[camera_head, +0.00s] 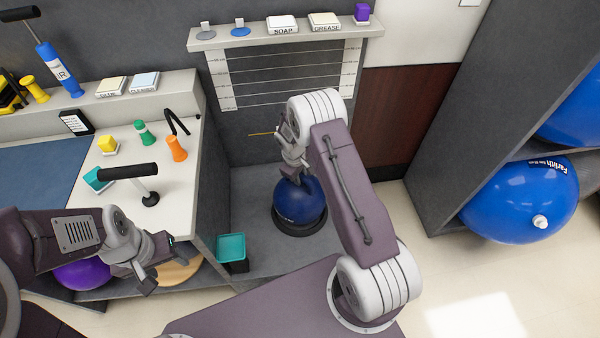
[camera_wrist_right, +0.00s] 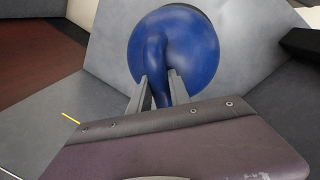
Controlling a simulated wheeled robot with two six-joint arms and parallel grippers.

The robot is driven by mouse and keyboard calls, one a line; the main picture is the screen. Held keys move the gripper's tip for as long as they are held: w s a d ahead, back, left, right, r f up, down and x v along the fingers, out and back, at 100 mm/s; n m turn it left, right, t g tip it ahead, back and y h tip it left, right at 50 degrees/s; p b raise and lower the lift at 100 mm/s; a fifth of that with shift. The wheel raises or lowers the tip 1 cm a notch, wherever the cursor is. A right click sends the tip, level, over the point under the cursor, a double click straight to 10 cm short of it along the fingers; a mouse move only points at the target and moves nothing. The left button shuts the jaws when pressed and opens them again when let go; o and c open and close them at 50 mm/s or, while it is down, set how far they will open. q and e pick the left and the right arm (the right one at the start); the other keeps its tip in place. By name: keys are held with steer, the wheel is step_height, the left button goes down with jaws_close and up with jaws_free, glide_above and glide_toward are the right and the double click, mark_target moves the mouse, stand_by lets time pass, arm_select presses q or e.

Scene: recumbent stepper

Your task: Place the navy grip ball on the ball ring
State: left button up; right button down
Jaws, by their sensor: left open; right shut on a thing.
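The navy grip ball (camera_head: 301,203) is a round dark blue ball with a loop-like handle. My right gripper (camera_head: 293,172) is shut on its handle; in the right wrist view the ball (camera_wrist_right: 196,48) shows beyond the two grey fingers (camera_wrist_right: 158,92). In the head view the ball appears over the black ball ring (camera_head: 300,230), low in the grey bay. My left gripper (camera_head: 160,265) is open and empty at the lower left, beside the counter.
A white counter (camera_head: 184,205) with small bottles and a black T-handle (camera_head: 130,171) stands left of the bay. A teal bin (camera_head: 231,248) sits left of the ring. A shelf (camera_head: 285,32) with soap and grease blocks is above. Large blue balls (camera_head: 520,200) lie right.

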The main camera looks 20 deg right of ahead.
steer(key=shift+w+r, duration=0.1)
steer(key=shift+r, duration=0.1)
steer(key=c, duration=1.5)
jaws_free()
steer(key=shift+f, duration=0.25)
steer(key=o, duration=0.3)
steer(key=shift+r, duration=0.1)
